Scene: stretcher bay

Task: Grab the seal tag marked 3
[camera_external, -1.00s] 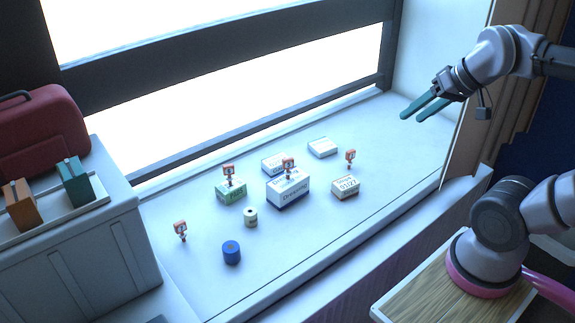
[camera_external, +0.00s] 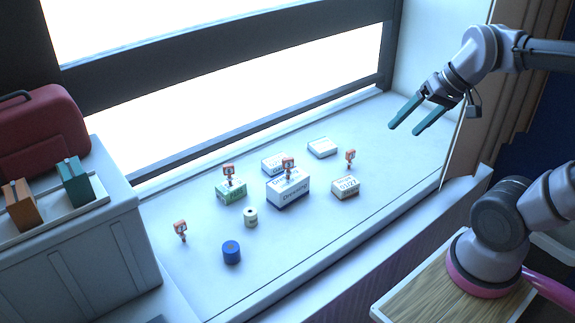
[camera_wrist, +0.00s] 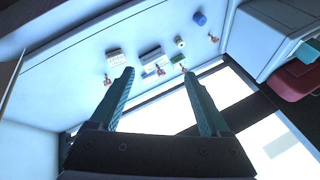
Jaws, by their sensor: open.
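Several orange-red seal tags stand on the white window sill; their numbers are too small to read. One tag (camera_external: 180,228) stands alone at the left front. One tag (camera_external: 229,171) is at the green-and-white box, and one tag (camera_external: 288,164) is at the large white box. One tag (camera_external: 350,156) is at the right, by the small labelled box. In the wrist view, tags show at the left (camera_wrist: 107,79), the middle (camera_wrist: 160,70) and the far right (camera_wrist: 213,39). My gripper (camera_external: 402,128) is open and empty, above the sill's right end, apart from all tags.
Boxes stand among the tags: a green-and-white box (camera_external: 231,191), a large white box (camera_external: 288,190), a labelled box (camera_external: 345,188) and a flat white box (camera_external: 323,147). A blue roll (camera_external: 232,253) and a pale roll (camera_external: 251,217) stand in front. The window frame (camera_external: 250,107) runs behind.

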